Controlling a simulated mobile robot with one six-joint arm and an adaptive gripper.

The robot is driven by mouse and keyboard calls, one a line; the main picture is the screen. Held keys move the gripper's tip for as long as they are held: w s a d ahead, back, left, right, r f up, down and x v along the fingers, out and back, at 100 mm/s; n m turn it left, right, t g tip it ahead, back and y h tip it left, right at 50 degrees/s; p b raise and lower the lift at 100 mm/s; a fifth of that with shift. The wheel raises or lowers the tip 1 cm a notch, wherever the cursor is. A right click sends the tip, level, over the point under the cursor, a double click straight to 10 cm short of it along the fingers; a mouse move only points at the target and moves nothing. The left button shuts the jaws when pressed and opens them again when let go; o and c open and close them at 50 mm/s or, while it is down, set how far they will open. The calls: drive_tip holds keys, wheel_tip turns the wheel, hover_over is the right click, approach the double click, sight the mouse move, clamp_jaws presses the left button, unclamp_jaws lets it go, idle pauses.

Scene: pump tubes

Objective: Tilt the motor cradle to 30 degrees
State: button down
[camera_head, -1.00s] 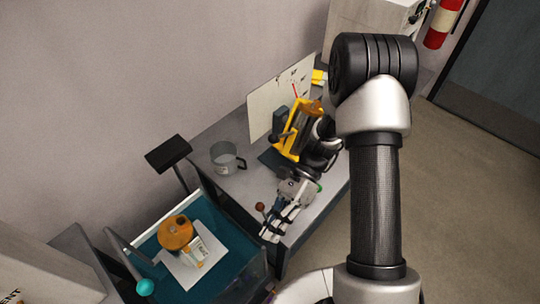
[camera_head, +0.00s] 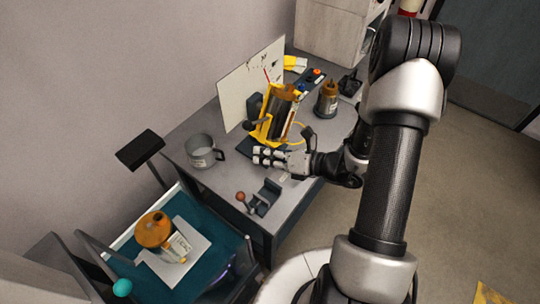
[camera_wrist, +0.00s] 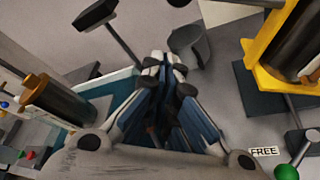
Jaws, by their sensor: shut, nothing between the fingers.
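The motor cradle is a yellow frame (camera_head: 268,128) holding a dark cylinder with an orange top (camera_head: 284,92). It leans in front of a pale marked board (camera_head: 249,84) with a red pointer (camera_head: 266,75). The cradle's yellow frame also shows at the upper right of the wrist view (camera_wrist: 264,50). My gripper (camera_head: 258,157) is shut and empty, just in front of the cradle's dark base. In the wrist view its fingertips (camera_wrist: 164,66) meet, apart from the cradle. A "FREE" label (camera_wrist: 263,152) and a green knob (camera_wrist: 287,172) are at lower right there.
A grey mug (camera_head: 203,152) stands left of my gripper. A brown-knobbed lever (camera_head: 241,197) and dark bracket (camera_head: 265,198) are at the table's front. A blue-green tray (camera_head: 206,210) holds another orange-topped motor (camera_head: 153,230). A brown-topped bottle (camera_head: 327,98) stands behind my wrist.

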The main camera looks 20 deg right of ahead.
drive_tip(key=b+x, duration=0.1)
drive_tip(key=x, duration=0.5)
drive_tip(key=d+r, duration=0.1)
drive_tip(key=w+d+r, duration=0.1)
drive_tip(key=r, duration=0.1)
drive_tip(key=shift+w+d+r, duration=0.1)
drive_tip(key=shift+d+r, duration=0.05)
drive_tip(key=shift+r, duration=0.1)
drive_tip(key=shift+w+d+r+p, duration=0.15)
drive_tip(key=shift+d+r+p, duration=0.15)
drive_tip(key=shift+r+p, duration=0.35)
drive_tip(key=shift+f, duration=0.15)
